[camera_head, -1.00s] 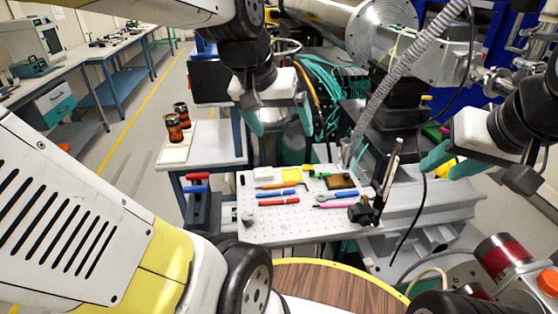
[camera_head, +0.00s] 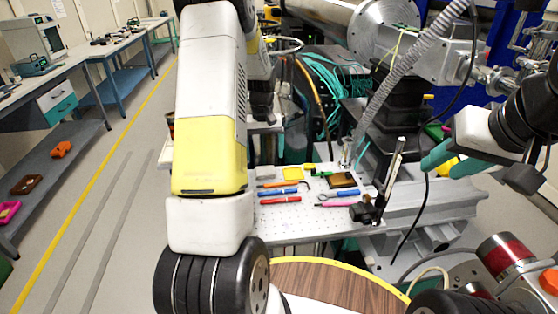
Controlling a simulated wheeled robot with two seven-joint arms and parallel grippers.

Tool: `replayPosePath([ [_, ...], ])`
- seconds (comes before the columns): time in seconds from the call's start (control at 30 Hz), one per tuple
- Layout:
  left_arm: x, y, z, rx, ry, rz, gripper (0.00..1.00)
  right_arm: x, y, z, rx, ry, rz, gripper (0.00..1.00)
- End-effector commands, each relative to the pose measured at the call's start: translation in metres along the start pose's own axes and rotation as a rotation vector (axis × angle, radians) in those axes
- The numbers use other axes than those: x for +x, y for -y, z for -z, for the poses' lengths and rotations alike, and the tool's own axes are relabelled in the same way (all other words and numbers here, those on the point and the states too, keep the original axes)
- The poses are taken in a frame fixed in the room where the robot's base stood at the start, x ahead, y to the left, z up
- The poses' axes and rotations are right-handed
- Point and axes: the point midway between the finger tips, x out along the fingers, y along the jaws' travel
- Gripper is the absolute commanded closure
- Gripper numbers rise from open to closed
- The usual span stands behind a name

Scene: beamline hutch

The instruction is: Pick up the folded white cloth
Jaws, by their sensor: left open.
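The folded white cloth (camera_head: 266,173) lies at the back left of the white perforated board (camera_head: 290,228), left of a yellow pad; my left arm crosses close to its left side. My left gripper (camera_head: 266,128) shows only in part behind that arm, beyond the cloth and apart from it; it is open, with its fingers mostly hidden. My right gripper (camera_head: 449,160) is at the right, away from the cloth, with its teal fingers apart and nothing visible held between them.
The board holds a yellow pad (camera_head: 292,174), a red pen (camera_head: 281,199), a blue pen (camera_head: 284,191), a wrench (camera_head: 338,195) and a brown-topped block (camera_head: 342,180). A black post stand (camera_head: 378,195) rises at its right. A round wooden top (camera_head: 330,285) is in front.

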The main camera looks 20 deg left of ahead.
Motion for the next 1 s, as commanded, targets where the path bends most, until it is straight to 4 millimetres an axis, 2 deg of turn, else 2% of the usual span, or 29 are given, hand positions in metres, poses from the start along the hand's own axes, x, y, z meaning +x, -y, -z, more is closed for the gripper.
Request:
replayPosePath([
  [0.43, 0.06, 0.0, 0.001, 0.003, 0.002, 0.0, 0.11, 0.0, 0.0, 0.0, 0.0, 0.0, 0.0, 0.62],
  [0.57, 0.069, 0.0, 0.001, 0.003, 0.0, -0.001, 0.11, 0.0, 0.0, 0.0, 0.0, 0.0, 0.0, 0.62],
  [0.77, 0.069, 0.0, 0.002, 0.003, -0.001, -0.001, 0.11, 0.0, 0.0, 0.0, 0.0, 0.0, 0.0, 0.62],
  [0.87, 0.069, 0.0, 0.002, 0.003, -0.001, -0.001, 0.27, 0.0, 0.0, 0.0, 0.0, 0.0, 0.0, 0.62],
  [1.0, 0.069, 0.0, 0.002, 0.003, -0.001, -0.001, 0.54, 0.0, 0.0, 0.0, 0.0, 0.0, 0.0, 0.62],
])
